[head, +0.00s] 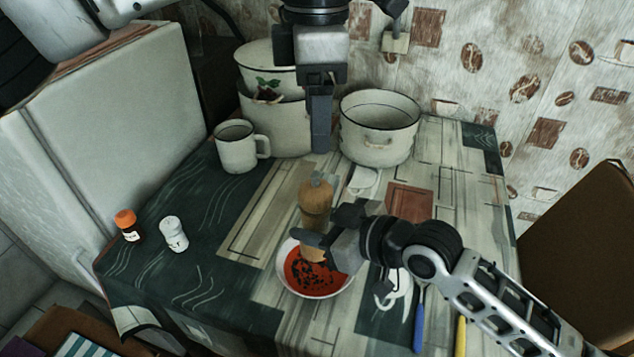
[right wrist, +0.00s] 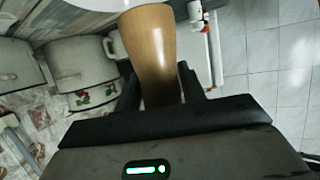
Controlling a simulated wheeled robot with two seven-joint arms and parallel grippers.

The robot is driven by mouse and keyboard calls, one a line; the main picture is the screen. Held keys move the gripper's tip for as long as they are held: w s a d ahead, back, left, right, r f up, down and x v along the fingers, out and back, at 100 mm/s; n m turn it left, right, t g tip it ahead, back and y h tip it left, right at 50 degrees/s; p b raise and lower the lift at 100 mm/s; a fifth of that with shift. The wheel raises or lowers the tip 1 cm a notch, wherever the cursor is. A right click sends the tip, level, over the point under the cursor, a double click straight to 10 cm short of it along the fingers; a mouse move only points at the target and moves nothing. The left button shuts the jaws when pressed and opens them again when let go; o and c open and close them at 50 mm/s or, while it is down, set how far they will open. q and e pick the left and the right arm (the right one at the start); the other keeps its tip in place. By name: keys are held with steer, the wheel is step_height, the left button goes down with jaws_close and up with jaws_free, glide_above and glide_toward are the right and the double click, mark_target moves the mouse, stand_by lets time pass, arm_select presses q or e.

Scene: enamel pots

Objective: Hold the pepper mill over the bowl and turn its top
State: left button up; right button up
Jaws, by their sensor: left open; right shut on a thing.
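The pepper mill (head: 315,202) is light brown wood with a grey top, upright over the bowl in the head view. My right gripper (head: 314,238) is shut on its lower body. The right wrist view shows the mill's smooth wooden body (right wrist: 152,50) between the fingers (right wrist: 155,90). The white bowl (head: 317,296) holds red soup with dark specks and stands under the mill. My left gripper (head: 320,140) points down just above the mill's top, with a small gap showing in the picture. It is seen edge-on, open and empty.
Blue-handled (head: 419,320) and yellow-handled (head: 460,335) utensils lie front right. A chair (head: 590,260) is at right.

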mark_target(317, 183)
arm_select(q)
steer(key=f, duration=1.2)
steer(key=shift+s, duration=0.2)
steer(key=c, duration=1)
